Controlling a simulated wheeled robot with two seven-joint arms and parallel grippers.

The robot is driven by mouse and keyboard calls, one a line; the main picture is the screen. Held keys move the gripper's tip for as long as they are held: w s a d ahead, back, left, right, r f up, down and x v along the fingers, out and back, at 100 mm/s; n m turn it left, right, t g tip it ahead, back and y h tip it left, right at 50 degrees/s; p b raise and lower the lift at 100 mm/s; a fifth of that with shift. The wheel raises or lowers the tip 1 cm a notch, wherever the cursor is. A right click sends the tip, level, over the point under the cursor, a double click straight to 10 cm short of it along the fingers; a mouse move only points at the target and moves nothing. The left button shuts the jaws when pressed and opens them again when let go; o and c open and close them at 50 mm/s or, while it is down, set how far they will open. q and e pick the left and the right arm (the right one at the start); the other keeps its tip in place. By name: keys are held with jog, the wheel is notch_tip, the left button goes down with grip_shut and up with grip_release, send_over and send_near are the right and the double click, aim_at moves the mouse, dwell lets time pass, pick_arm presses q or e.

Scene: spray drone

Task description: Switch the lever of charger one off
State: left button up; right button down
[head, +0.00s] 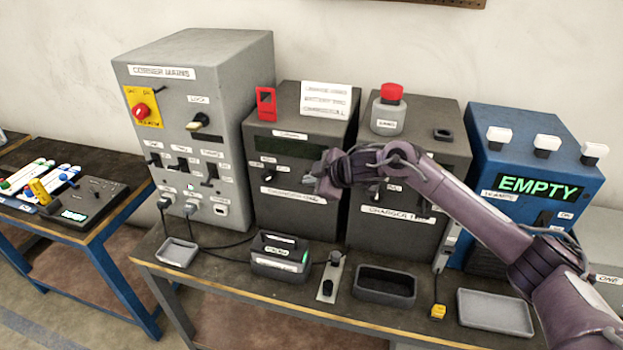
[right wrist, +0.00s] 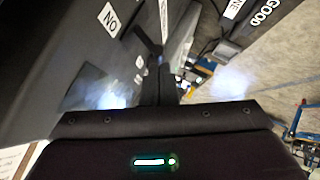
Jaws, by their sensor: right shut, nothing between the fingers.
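Charger one, the left dark box (head: 277,215), stands on the bench with a label low on its front, too small to read surely. My right gripper (head: 322,180) is shut and empty at the right side of this box's front. It covers that part of the panel, so I cannot make out the lever or its position. In the right wrist view my shut fingers (right wrist: 158,75) are close to a dark panel (right wrist: 60,70) with an upside-down ON label (right wrist: 111,20). I cannot tell whether they touch anything. My left gripper is not in view.
A second dark charger (head: 395,238) stands to the right, partly behind my right arm. A grey cabinet (head: 222,75) is at the left and a blue box (head: 500,175) reads EMPTY. A battery-like block (head: 280,262), a dark tray (head: 385,298) and a grey tray (head: 495,312) lie in front.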

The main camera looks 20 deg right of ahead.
notch_tip(320, 180, down, 6)
jog(key=s+n+t+h+b, duration=0.1)
jog(key=n+t+b, duration=0.3)
jog(key=b, duration=1.9)
jog(key=t, duration=0.2)
jog(key=shift+s+a+n+t+h, duration=0.2)
jog(key=shift+a+n+t+h, duration=0.1)
jog(key=shift+a+h, duration=0.1)
jog(key=shift+s, duration=0.1)
